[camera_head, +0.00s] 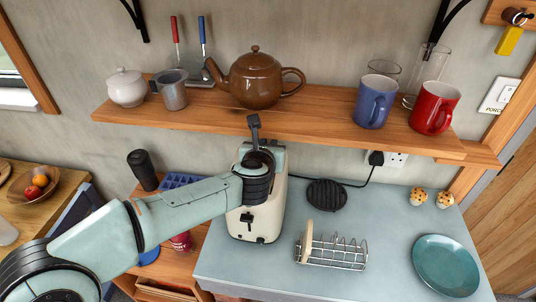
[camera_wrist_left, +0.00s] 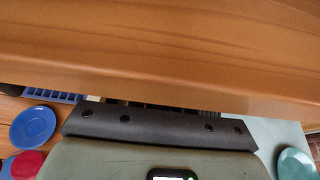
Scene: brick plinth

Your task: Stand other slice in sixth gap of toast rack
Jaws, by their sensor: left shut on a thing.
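The toast rack (camera_head: 338,256) is a wire rack on the grey-blue worktop. One pale slice (camera_head: 307,242) stands upright at its left end; the gaps to the right look empty. The cream toaster (camera_head: 256,226) stands left of the rack. The left wrist view shows only the gripper's dark mount, not the fingers. My right gripper is not in view.
The wooden shelf (camera_head: 215,108) runs close above my left gripper and fills much of the left wrist view (camera_wrist_left: 150,50). It bears a brown teapot (camera_head: 256,80) and mugs. A black trivet (camera_head: 326,194) and teal plate (camera_head: 445,265) lie on the worktop.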

